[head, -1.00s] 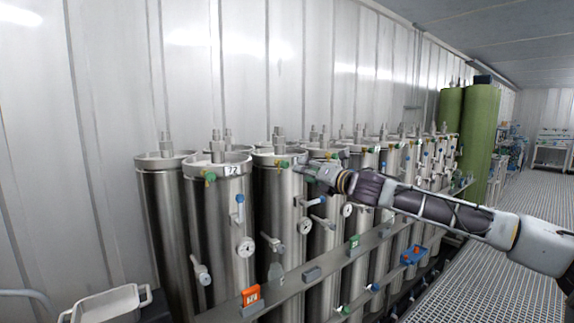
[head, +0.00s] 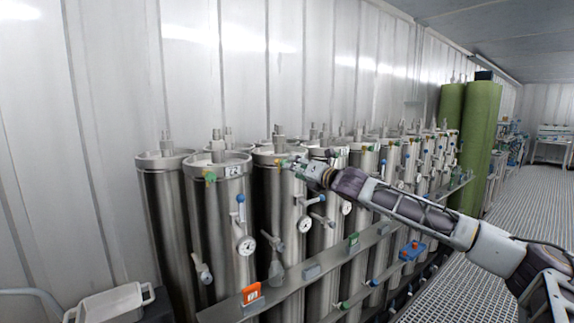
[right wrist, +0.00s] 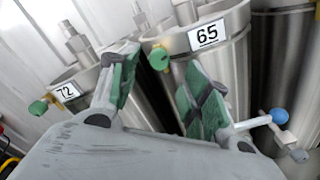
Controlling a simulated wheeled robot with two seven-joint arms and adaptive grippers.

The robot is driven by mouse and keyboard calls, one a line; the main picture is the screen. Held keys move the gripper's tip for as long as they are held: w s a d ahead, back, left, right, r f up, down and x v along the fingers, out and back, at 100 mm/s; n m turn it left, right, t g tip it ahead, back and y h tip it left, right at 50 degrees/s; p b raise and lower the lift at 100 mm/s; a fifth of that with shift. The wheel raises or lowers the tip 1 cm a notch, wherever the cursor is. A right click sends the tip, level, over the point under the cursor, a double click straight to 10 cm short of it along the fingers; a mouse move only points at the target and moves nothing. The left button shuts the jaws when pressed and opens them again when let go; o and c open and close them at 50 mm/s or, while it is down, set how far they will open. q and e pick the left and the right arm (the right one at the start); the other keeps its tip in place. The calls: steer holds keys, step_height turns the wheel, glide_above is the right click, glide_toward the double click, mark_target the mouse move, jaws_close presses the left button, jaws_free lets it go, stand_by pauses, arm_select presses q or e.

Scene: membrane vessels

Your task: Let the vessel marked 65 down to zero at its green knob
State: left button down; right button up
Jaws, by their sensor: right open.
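The vessel marked 65 (right wrist: 207,35) is a steel cylinder with a black-on-white label. It also shows in the head view (head: 281,215), its label there hidden by my gripper. Its green knob (right wrist: 158,58) appears between my right gripper's fingertips in the right wrist view; I cannot tell whether they touch it. My right gripper (right wrist: 160,68) is open, its green-padded fingers spread, and in the head view it is at the vessel's top front (head: 298,164). My left gripper is in no view.
The vessel marked 72 (right wrist: 67,92) stands beside it with its own green knob (right wrist: 38,107). Vessels continue along the wall. A grey rail (head: 285,284) crosses their fronts. A white tray (head: 110,303) is at lower left. The grated floor (head: 440,280) is clear at right.

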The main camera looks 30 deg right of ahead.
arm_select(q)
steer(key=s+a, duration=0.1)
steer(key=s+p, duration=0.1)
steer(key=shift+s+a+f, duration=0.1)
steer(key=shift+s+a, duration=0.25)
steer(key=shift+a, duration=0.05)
arm_select(e)
steer(key=w, duration=0.5)
steer(key=shift+w+a, duration=0.25)
steer(key=shift+w, duration=0.15)
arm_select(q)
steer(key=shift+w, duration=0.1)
arm_select(e)
steer(key=shift+c, duration=0.6)
steer(key=c, duration=0.9)
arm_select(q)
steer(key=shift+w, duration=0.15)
arm_select(e)
steer(key=shift+c, duration=0.2)
